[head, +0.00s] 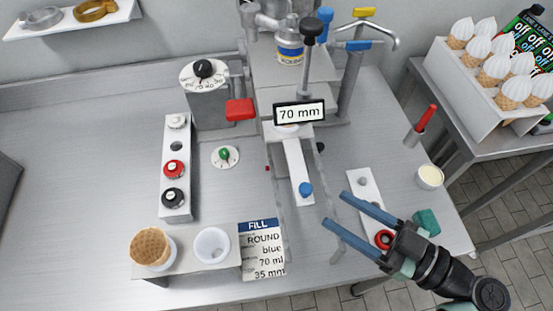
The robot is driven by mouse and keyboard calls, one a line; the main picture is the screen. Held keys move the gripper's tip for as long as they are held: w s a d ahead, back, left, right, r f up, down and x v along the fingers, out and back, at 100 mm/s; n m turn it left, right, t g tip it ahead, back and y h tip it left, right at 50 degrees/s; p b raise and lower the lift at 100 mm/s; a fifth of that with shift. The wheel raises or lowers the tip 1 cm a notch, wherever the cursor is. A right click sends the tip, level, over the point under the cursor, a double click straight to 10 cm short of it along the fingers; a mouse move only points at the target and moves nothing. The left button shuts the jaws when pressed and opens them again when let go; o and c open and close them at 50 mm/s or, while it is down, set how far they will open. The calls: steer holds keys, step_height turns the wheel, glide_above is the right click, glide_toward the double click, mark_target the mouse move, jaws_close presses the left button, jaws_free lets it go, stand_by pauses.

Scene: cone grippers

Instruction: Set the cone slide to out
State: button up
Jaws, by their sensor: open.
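The filling machine (290,95) stands at the back centre of the steel table. A pale slide strip (295,158) runs from under it toward the front, with a blue knob (306,189) at its near end. I take this strip to be the cone slide; whether it stands in or out is not clear. No cone is visible on it. My gripper (336,210) is open and empty, its two blue fingers pointing left. It is to the right of the blue knob and slightly nearer, apart from it in the picture.
A button panel (175,150) and a dial box (207,100) stand left. In front are a waffle cone (153,248), a white cup (212,245) and a FILL card (262,250). A white panel with a red ring (365,197) lies beside my gripper. The left tabletop is clear.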

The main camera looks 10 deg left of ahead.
mark_target(311, 193)
steer(key=p+x, duration=0.3)
steer(key=x, duration=0.7)
steer(key=shift+r, duration=0.1)
steer(key=shift+w+a, duration=0.3)
steer(key=shift+a, duration=0.25)
jaws_close()
stand_by(0.6)
